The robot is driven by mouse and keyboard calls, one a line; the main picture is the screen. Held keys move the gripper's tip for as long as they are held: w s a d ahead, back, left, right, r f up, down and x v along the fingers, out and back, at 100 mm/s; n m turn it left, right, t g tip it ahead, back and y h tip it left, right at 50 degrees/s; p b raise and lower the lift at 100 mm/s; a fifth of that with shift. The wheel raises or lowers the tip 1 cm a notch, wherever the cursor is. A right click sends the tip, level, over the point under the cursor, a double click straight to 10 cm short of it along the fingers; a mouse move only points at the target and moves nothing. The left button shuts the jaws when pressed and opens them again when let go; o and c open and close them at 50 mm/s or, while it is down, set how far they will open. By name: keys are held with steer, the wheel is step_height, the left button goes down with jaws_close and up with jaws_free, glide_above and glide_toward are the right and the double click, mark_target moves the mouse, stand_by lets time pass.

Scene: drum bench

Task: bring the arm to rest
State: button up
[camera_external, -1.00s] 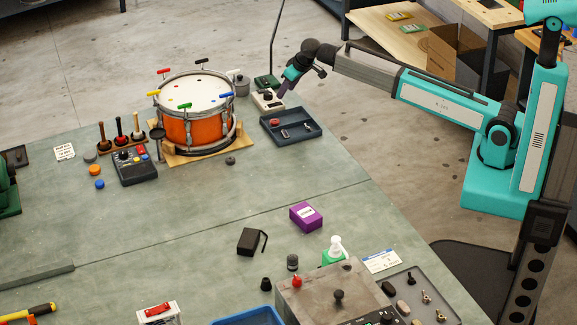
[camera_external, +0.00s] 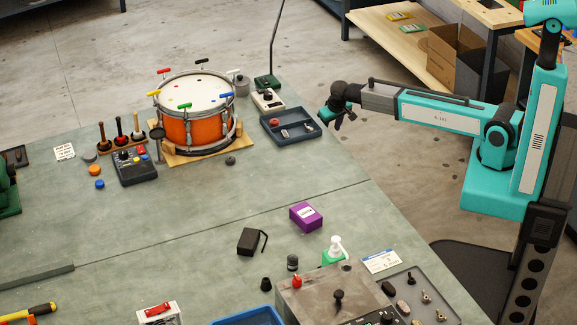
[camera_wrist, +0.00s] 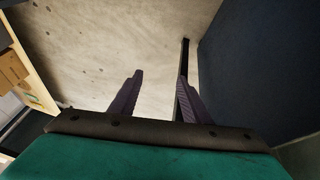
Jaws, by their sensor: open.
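My gripper (camera_external: 334,124) is in the external view at the right edge of the bench, just right of the dark blue tray. My arm reaches left from its column at the right, nearly level. In the wrist view my gripper (camera_wrist: 157,98) shows two dark fingers spread apart with nothing between them. Bare concrete floor (camera_wrist: 105,50) fills most of the space beyond the fingers.
The blue tray (camera_external: 306,136) with small parts lies left of my gripper. An orange drum (camera_external: 186,130) stands on a wooden base farther left. A cardboard box (camera_external: 452,52) is at the back right. Open floor (camera_external: 385,155) lies below my forearm.

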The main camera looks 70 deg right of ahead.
steer(key=s+a+f+n+g+y+p, duration=0.1)
steer(key=s+a+f+n+g, duration=0.1)
steer(key=s+a+f, duration=0.55)
steer(key=s+a+f+n+g+y+p, duration=0.15)
steer(key=s+a+f, duration=0.25)
steer(key=s+f, duration=0.55)
steer(key=s+a+f+n+g, duration=0.1)
steer(key=s+a+f, duration=0.1)
steer(key=s, duration=0.6)
steer(key=s+a+f+n+g+p, duration=0.1)
steer(key=s+a, duration=0.3)
steer(key=s, duration=0.4)
steer(key=s+a+f+n+g+y, duration=0.1)
steer(key=s+a+f+n+g, duration=0.1)
steer(key=s, duration=0.7)
steer(key=shift+a+f+g, duration=0.35)
steer(key=shift+a+f, duration=0.15)
steer(key=shift+f, duration=0.15)
